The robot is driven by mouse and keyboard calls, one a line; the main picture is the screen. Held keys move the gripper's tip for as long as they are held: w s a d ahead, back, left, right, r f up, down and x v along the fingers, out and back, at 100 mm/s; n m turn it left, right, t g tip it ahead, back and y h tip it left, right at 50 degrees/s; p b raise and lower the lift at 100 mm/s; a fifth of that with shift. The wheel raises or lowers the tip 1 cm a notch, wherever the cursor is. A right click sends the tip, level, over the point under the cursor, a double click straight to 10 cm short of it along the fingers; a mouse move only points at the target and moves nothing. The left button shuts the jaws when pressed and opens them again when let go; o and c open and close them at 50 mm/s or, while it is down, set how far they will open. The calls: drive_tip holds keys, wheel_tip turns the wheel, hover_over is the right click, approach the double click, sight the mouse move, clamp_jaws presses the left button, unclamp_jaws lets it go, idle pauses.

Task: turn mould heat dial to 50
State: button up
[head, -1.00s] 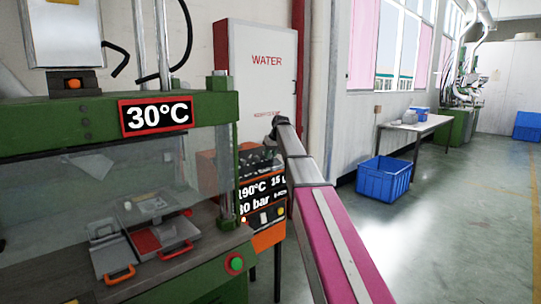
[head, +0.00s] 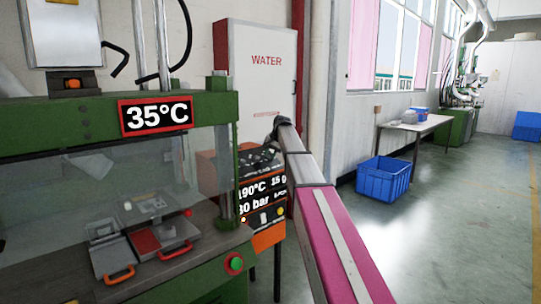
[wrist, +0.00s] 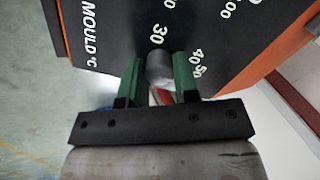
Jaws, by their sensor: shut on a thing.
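The mould heat dial (wrist: 160,68) is a grey round knob on a dark panel marked "MOULD °C" (wrist: 90,30) in the wrist view. Numbers such as 30 and 40, 50 are printed around it. My gripper (wrist: 160,75) has its green fingers on either side of the knob and is shut on it. A bit of red shows just below the knob, between the fingers. In the head view the temperature display (head: 156,116) on the green press reads 35°C. The dial itself is hidden there behind my arm.
The green press (head: 120,190) stands at the left with a clear guard and a mould with orange handles. A control box (head: 262,205) shows 190°C and 30 bar. A white WATER cabinet (head: 262,75) is behind. Open floor lies right, with a blue crate (head: 384,182).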

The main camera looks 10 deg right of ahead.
drive_tip(key=shift+m, duration=0.3)
drive_tip(key=o, duration=0.9)
drive_tip(key=v, duration=1.1)
drive_tip(key=shift+d+f, duration=0.1)
